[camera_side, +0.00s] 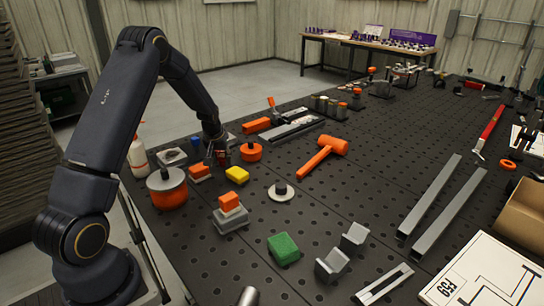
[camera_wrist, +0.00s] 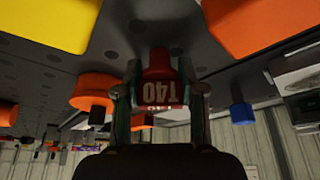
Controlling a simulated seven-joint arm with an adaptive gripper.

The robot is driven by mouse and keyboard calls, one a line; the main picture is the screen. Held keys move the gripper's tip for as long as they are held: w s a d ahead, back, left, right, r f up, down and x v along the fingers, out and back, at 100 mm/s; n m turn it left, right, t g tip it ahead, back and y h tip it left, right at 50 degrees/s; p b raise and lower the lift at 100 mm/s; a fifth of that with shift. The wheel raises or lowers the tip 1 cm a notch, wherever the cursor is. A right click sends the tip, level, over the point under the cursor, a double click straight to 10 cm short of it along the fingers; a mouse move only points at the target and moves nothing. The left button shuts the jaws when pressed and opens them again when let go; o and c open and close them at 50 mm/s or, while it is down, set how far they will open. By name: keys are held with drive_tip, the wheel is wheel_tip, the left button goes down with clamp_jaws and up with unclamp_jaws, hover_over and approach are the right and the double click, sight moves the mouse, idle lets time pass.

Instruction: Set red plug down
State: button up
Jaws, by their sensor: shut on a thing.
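My gripper (camera_side: 217,158) is at the far left part of the dark perforated table, pointing down, between a blue cylinder (camera_side: 196,141) and an orange round piece with a dark knob (camera_side: 251,152). In the wrist view my gripper (camera_wrist: 160,92) is shut on the red plug (camera_wrist: 160,64), with one finger on each side. The plug carries a label reading 140, upside down in that view. In the side view the plug is mostly hidden by the fingers. I cannot tell whether its end touches the table.
Close by are a yellow block (camera_side: 237,174), orange blocks on a grey base (camera_side: 200,173) and a large orange pot (camera_side: 168,194). An orange mallet (camera_side: 323,156) lies farther right. The wrist view shows the yellow block (camera_wrist: 48,20) and blue cylinder (camera_wrist: 242,112). Bare table lies right of the mallet.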

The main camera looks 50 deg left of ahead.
drive_tip(key=shift+f, duration=0.1)
drive_tip(key=o, duration=1.1)
drive_tip(key=shift+o, duration=0.2)
